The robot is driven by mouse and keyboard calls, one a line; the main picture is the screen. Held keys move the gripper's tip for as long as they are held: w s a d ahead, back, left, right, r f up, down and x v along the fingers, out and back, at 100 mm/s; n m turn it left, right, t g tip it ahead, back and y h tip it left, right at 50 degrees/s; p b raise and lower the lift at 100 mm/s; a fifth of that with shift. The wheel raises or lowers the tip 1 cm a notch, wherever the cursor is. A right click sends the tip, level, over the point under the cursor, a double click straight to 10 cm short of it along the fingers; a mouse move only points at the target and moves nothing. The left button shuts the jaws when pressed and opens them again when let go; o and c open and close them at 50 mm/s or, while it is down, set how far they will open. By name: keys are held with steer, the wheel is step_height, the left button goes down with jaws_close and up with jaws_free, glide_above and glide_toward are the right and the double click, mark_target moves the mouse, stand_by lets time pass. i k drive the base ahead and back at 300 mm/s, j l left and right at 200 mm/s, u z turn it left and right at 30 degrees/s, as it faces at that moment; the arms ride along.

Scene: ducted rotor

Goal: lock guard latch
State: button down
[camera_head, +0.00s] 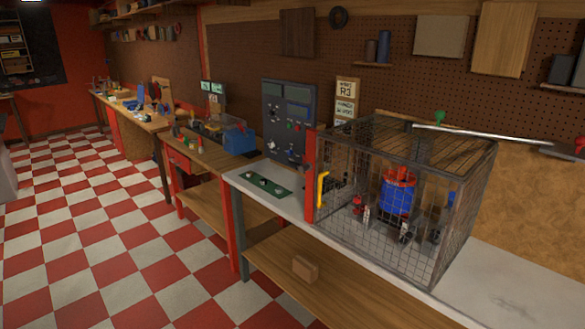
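A wire-mesh guard cage (448,226) with a dark frame stands on the light workbench at the right. A red upright panel (309,175) forms its left front edge, with a yellow handle (322,188) on it. I cannot tell which part is the latch or whether it is locked. Inside the cage is a blue cylinder with a red top (397,194), with small parts around its base. A green knob (439,117) shows above the cage's back edge, beside a long pale rod (480,134). My gripper is not in view.
A dark control panel (288,120) with buttons stands behind the bench, left of the cage. A green strip (264,184) lies on the benchtop. A brown block (305,269) sits on the lower shelf. The checkered floor (100,230) at left is clear.

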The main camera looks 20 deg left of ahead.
mark_target(303, 168)
steer(key=i+j, duration=0.25)
steer(key=i, duration=0.2)
steer(key=i+j+u, duration=0.1)
steer(key=i+j, duration=0.2)
steer(key=i, duration=0.2)
steer(key=i+j, duration=0.25)
steer(key=i, duration=0.2)
steer(key=i+j+u, duration=0.15)
steer(key=i, duration=0.35)
